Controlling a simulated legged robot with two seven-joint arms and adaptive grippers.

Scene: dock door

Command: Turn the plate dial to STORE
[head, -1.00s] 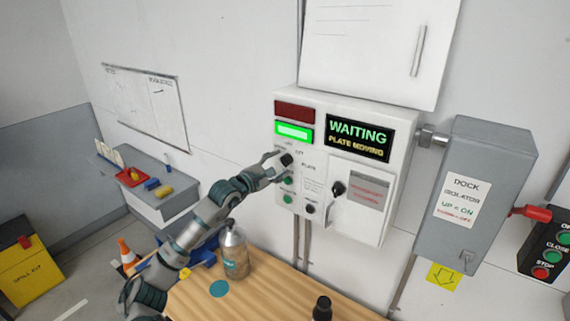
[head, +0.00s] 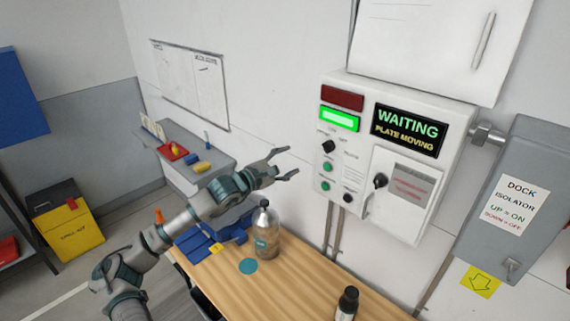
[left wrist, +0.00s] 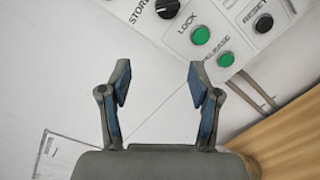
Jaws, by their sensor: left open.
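The plate dial (head: 328,146) is a black knob on the left side of the white control box (head: 409,212). In the left wrist view the dial (left wrist: 168,8) shows at the top edge, beside the word STORE, partly cut off. The box's screen (head: 407,131) reads WAITING, PLATE MOVING. My left gripper (head: 288,163) is open and empty, left of the box and apart from the dial. In the left wrist view its two fingers (left wrist: 158,84) are spread, with only wall between them. My right gripper is not in view.
Green buttons (head: 327,167) sit below the dial. A bottle (head: 266,232) and a small dark bottle (head: 347,303) stand on the wooden table (head: 290,285). The grey dock isolator box (head: 487,211) is at right. A grey shelf (head: 222,158) with small items is behind my arm.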

